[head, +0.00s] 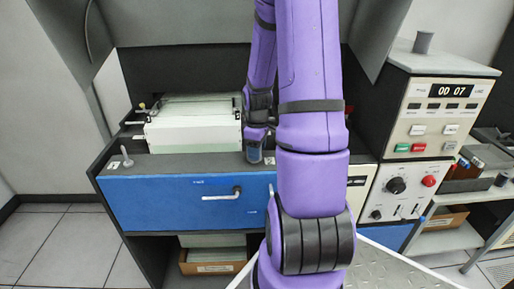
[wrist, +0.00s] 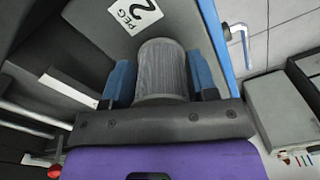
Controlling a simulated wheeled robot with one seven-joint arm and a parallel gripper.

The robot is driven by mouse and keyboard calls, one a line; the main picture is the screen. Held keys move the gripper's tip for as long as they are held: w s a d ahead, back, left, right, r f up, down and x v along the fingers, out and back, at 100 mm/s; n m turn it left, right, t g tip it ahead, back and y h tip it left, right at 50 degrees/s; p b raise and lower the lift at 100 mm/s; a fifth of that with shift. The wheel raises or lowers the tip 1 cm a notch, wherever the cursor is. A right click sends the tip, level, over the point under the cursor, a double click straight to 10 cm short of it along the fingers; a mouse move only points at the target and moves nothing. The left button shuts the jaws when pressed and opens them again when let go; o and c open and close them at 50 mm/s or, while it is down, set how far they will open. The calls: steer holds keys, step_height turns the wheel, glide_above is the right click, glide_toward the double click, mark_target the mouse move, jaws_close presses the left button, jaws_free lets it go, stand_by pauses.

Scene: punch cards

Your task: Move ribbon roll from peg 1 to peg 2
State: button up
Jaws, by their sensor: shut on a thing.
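My gripper (wrist: 162,78) is shut on the grey ribbon roll (wrist: 161,62), with one blue finger on each side of it. The roll is close to the white label reading PEG 2 (wrist: 135,13) in the wrist view. Peg 2 itself is hidden, so I cannot tell whether the roll is around it or above it. In the head view my gripper (head: 254,151) is low over the counter, right of the white machine, partly behind my arm. A bare upright metal peg (head: 127,158) stands at the counter's left end beside a small label.
A white printer-like machine (head: 194,128) sits left of my gripper. A blue drawer front (head: 165,205) with a metal handle (head: 222,194) is below the counter edge. A control cabinet (head: 420,120) with buttons and a knob stands to the right.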

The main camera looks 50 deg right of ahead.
steer(key=shift+f, duration=0.2)
steer(key=o, duration=1.1)
steer(key=shift+r, duration=0.15)
step_height(320, 180, up, 10)
steer(key=shift+r, duration=0.25)
